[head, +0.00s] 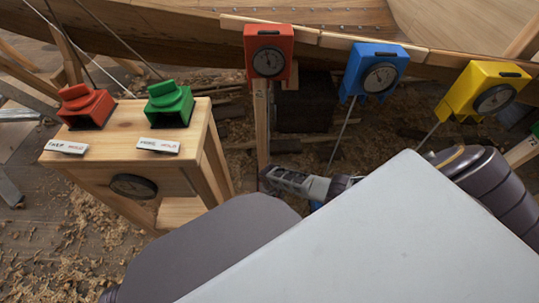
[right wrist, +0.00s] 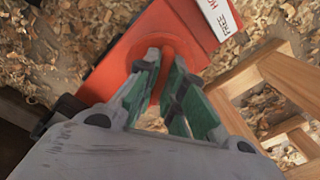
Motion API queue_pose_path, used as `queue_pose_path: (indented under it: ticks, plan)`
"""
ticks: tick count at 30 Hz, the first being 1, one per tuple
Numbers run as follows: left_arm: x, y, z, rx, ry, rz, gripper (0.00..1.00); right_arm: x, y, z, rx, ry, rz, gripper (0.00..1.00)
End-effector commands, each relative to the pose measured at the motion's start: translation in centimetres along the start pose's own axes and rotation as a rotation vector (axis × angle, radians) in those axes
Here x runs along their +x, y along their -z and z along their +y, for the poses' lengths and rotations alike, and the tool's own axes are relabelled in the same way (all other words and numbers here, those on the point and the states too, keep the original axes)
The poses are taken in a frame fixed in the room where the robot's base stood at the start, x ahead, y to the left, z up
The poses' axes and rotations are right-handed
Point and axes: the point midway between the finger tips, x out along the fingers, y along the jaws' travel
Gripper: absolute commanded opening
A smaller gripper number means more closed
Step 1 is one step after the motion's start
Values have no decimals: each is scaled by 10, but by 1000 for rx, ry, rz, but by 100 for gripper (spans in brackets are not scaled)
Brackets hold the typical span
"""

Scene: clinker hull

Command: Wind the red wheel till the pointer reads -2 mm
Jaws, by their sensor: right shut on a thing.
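The red wheel (right wrist: 177,48) shows in the right wrist view as a round red part on a red housing (right wrist: 117,67). My right gripper (right wrist: 160,68) is shut on it, its green-sided fingers on either side. In the head view this grip is not clearly visible, and my arm and a pale panel cover much of the lower right. A red gauge (head: 268,55) with a dark round dial stands upright at the hull. Its pointer is too small to read.
A blue gauge (head: 376,72) and a yellow gauge (head: 484,90) stand right of the red one. A wooden stand (head: 118,150) at left carries a red block (head: 86,106) and a green block (head: 169,104). A white label (right wrist: 222,17) reading "FREE" lies beside the red housing.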

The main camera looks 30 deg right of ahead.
Motion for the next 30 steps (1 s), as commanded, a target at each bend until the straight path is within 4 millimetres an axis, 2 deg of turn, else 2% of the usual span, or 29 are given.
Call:
queue_pose_path:
  ticks: [5, 6, 11, 30]
  plan:
    - [0, 0, 0, -1, 0, 0, 79, 0, 1, -1, 0, 1, 1, 0]
    - [0, 0, 0, -1, 0, 0, 79, 0, 1, -1, 0, 1, 1, 13]
    - [0, 0, 0, -1, 0, 0, 79, 0, 1, 0, 0, 1, 1, 32]
    - [0, 0, 0, 1, -1, 1, 79, -6, 1, 0, -1, 1, 0, 32]
